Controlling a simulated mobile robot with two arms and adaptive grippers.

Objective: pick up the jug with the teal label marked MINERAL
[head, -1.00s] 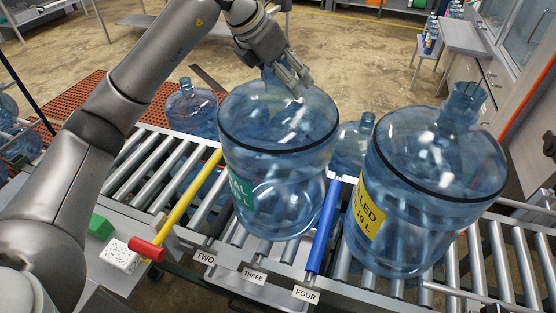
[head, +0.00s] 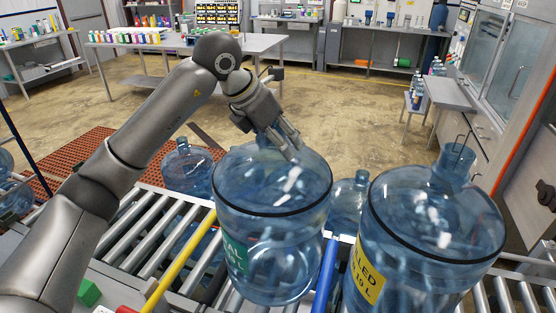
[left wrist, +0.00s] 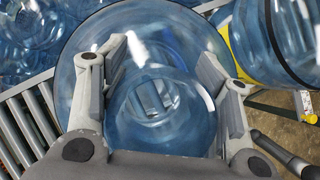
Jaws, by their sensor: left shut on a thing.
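The jug with the teal label (head: 278,240) is a large clear blue bottle with a dark band, upright at the conveyor in the head view. Only part of its label lettering, ending in "AL", shows. My left gripper (head: 290,148) comes down on its top and is shut on its neck. In the left wrist view the two fingers (left wrist: 165,90) stand on either side of the jug's round neck (left wrist: 160,118). The neck itself is mostly hidden by the gripper in the head view. My right gripper is not in view.
A jug with a yellow label (head: 425,235) stands close on the right. Smaller-looking jugs stand behind, at left (head: 187,168) and right (head: 347,205). A yellow bar (head: 180,262) and a blue bar (head: 325,270) flank the jug over the rollers (head: 130,235). A green block (head: 88,292) lies at lower left.

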